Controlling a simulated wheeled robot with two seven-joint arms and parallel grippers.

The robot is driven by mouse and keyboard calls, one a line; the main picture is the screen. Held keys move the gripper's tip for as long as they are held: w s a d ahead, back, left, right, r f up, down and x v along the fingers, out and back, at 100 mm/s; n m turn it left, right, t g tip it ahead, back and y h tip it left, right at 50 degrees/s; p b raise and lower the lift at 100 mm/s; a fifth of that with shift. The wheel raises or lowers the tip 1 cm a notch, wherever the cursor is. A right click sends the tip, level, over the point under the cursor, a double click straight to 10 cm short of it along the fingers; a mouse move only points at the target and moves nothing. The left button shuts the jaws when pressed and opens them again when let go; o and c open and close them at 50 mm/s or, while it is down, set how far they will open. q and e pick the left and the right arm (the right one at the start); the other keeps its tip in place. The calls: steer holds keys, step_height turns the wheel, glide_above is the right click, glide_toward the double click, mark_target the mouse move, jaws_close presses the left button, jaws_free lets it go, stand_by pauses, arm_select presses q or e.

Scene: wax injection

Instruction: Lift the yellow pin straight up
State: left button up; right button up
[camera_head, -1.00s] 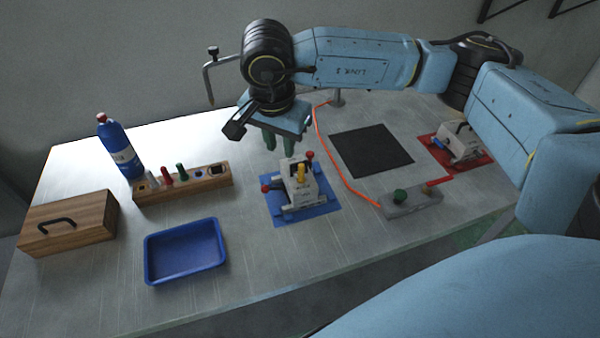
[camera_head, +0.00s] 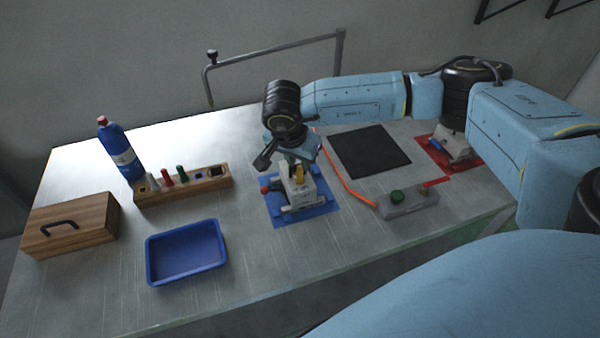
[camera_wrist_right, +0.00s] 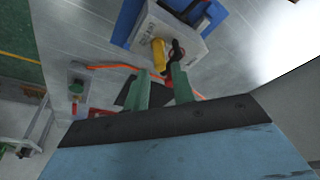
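The yellow pin (camera_head: 299,175) stands upright in the top of a white block-like mold (camera_head: 297,192) on a blue mat (camera_head: 325,212). In the right wrist view the yellow pin (camera_wrist_right: 158,54) stands out from the white mold (camera_wrist_right: 190,45), just beyond the fingertips. My right gripper (camera_head: 291,165) is low over the back of the mold, its fingers partly hidden. The wrist view shows its two green fingers (camera_wrist_right: 160,72) apart, with the pin near the gap and apparently not clamped. My left gripper is not in view.
A grey control box (camera_head: 410,203) with a green button and an orange cable lies right of the mold. A blue tray (camera_head: 153,270), a wooden tool rack (camera_head: 150,196), a blue bottle (camera_head: 121,151) and a wooden box (camera_head: 90,218) stand left. A black mat (camera_head: 370,152) lies behind.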

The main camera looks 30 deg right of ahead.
steer(key=shift+w+d+f, duration=0.15)
steer(key=shift+f, duration=0.55)
jaws_close()
